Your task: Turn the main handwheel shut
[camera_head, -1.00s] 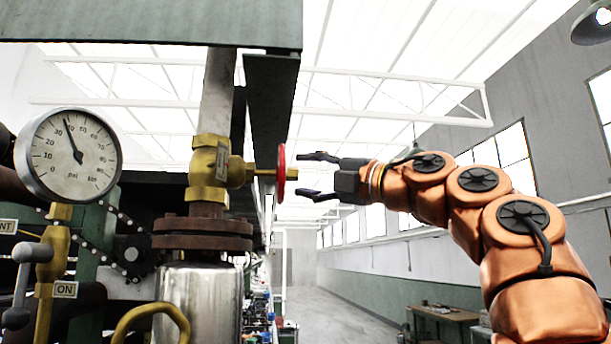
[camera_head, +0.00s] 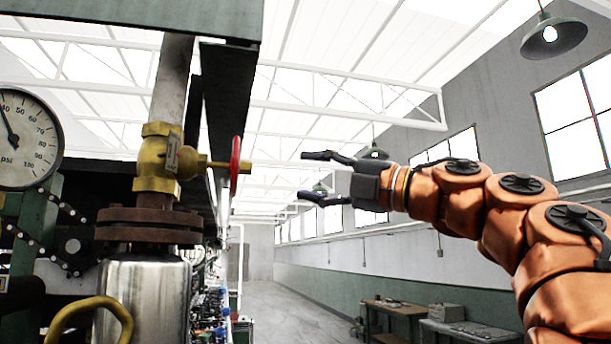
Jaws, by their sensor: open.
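The main handwheel (camera_head: 235,165) is red and seen nearly edge-on. It sits on the stem at the right side of a brass valve (camera_head: 158,160). The valve stands on a rusty flange (camera_head: 150,225) above a polished metal cylinder. My gripper (camera_head: 306,176) is to the right of the handwheel with its two dark fingers apart and pointing left at it. A clear gap lies between the fingertips and the wheel, and nothing is between the fingers.
A pressure gauge (camera_head: 25,138) is at the left edge. A curved brass pipe (camera_head: 90,318) is at lower left. A dark beam runs above and behind the handwheel. Benches (camera_head: 400,308) stand far off at lower right. The aisle floor (camera_head: 285,312) looks clear.

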